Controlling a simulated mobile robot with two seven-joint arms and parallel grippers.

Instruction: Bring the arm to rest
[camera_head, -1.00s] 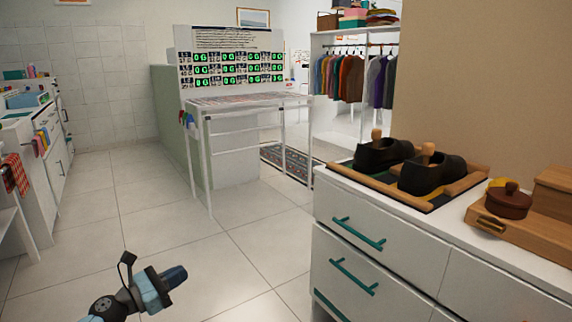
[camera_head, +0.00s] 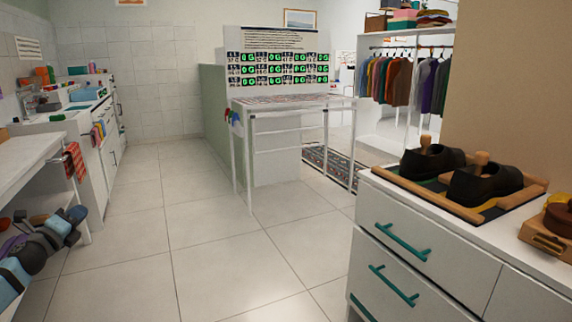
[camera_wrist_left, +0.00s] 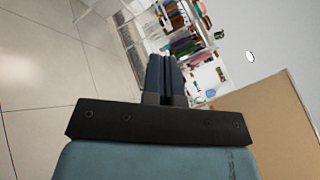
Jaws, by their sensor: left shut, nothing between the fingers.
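My left gripper (camera_head: 77,212) is at the lower left of the head view, beside the white table at the left edge. Its arm comes in from the bottom left corner. In the left wrist view the two dark fingers (camera_wrist_left: 166,75) are closed together with nothing between them. They are clear of any surface there. My right gripper is not in view.
A white drawer unit (camera_head: 440,262) with teal handles stands at the right, bearing a tray with black shoes (camera_head: 480,183). A white table (camera_head: 30,158) with a red checked cloth (camera_head: 74,162) is at the left. The tiled floor between is clear.

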